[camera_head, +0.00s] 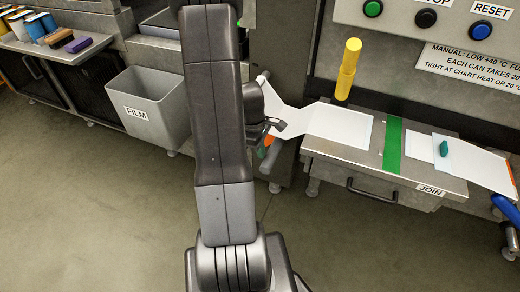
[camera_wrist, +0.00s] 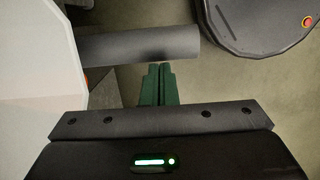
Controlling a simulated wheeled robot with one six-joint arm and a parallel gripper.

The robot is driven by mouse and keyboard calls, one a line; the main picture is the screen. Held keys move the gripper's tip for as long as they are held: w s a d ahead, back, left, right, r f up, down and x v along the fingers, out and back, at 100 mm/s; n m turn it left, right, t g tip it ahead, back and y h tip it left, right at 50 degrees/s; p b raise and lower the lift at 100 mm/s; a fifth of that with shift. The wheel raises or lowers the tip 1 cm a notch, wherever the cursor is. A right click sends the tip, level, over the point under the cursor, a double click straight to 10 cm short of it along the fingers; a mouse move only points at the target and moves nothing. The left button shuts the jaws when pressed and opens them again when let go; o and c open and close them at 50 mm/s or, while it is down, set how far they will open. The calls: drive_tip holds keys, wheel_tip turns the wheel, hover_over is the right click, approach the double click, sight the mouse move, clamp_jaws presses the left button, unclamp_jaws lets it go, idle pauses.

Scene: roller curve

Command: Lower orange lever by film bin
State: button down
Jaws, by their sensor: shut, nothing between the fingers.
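An orange lever (camera_head: 269,141) shows only in part, just right of my arm and right of the film bin (camera_head: 150,108). My arm and gripper hide much of it. My gripper (camera_head: 283,126) is beside the lever's upper part, in front of a white sheet; whether they touch I cannot tell. In the wrist view, the dark green fingers (camera_wrist: 160,82) are shut together with nothing between them. A grey cylinder (camera_wrist: 140,45) lies across the view near the fingertips.
The JOIN table (camera_head: 330,160) with white sheets and a green strip (camera_head: 393,145) stands to the right. A yellow handle (camera_head: 347,68) rises above it. A blue lever (camera_head: 505,209) is at far right. The floor (camera_head: 90,210) in front is clear.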

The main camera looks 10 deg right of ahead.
drive_tip(key=s+d+f+b, duration=0.3)
drive_tip(key=d+f, duration=0.2)
drive_tip(key=shift+s+d+f+b, duration=0.2)
drive_tip(key=shift+s+d+b, duration=0.15)
drive_tip(key=shift+s, duration=0.05)
drive_tip(key=shift+r, duration=0.1)
idle(0.6)
wheel_tip(320, 180, up, 14)
drive_tip(key=w+a+p, duration=0.1)
drive_tip(key=a+p, duration=0.1)
drive_tip(key=shift+f+p, duration=0.25)
drive_tip(key=shift+p, duration=0.05)
drive_tip(key=shift+w, duration=0.1)
wheel_tip(320, 180, down, 14)
drive_tip(key=s+d+b, duration=0.1)
drive_tip(key=d+b, duration=0.1)
drive_tip(key=shift+r+b, duration=0.15)
drive_tip(key=shift+b, duration=0.15)
drive_tip(key=shift+s, duration=0.1)
